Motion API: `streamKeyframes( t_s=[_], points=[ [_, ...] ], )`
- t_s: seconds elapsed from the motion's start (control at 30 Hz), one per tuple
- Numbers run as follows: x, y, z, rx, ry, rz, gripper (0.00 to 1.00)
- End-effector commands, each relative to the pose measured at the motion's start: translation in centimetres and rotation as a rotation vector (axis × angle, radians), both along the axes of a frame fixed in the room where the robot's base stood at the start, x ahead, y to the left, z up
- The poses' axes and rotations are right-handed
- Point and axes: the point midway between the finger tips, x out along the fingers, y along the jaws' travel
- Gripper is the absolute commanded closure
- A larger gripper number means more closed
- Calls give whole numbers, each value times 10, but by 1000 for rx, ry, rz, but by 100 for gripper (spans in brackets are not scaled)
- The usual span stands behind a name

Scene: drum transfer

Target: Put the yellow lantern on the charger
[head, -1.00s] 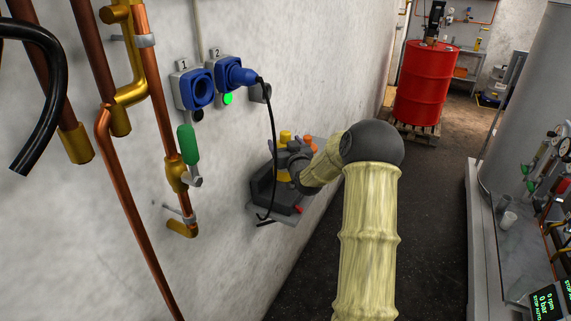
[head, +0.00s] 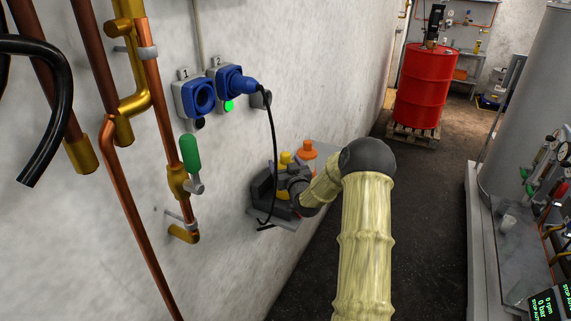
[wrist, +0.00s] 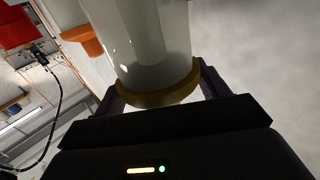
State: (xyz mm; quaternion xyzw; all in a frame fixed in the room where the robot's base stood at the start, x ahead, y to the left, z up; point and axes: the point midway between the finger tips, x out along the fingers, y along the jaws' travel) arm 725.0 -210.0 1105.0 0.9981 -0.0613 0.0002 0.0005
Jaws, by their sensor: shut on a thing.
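The yellow lantern (head: 286,158) shows its yellow top in the head view, at the wall shelf and mostly behind my gripper (head: 286,182). In the wrist view the lantern (wrist: 150,40) is a clear cylinder with a yellow rim, standing between the two fingers of my gripper (wrist: 160,88), which is shut on it. A dark grey block (head: 262,190), which looks like the charger, is on the shelf just left of the gripper. Whether the lantern touches it is hidden.
An orange-topped object (head: 308,150) stands close behind the lantern. A black cable (head: 272,140) hangs from the blue wall plug (head: 235,80) in front of the charger. Copper pipes (head: 165,100) run along the wall at left. A red drum (head: 423,85) stands on a pallet farther back.

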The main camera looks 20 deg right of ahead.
Motion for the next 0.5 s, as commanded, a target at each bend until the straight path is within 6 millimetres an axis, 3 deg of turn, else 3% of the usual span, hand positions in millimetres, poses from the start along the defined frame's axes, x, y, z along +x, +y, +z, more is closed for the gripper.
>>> streamKeyframes(
  t_s=[0.17,0.2,0.3,0.5],
  points=[
    [0,0,-1,0,-3,0,79],
    [0,0,-3,0,0,0,25],
    [0,0,-2,1,1,0,5],
    [0,0,-2,1,1,0,5]
  ],
)
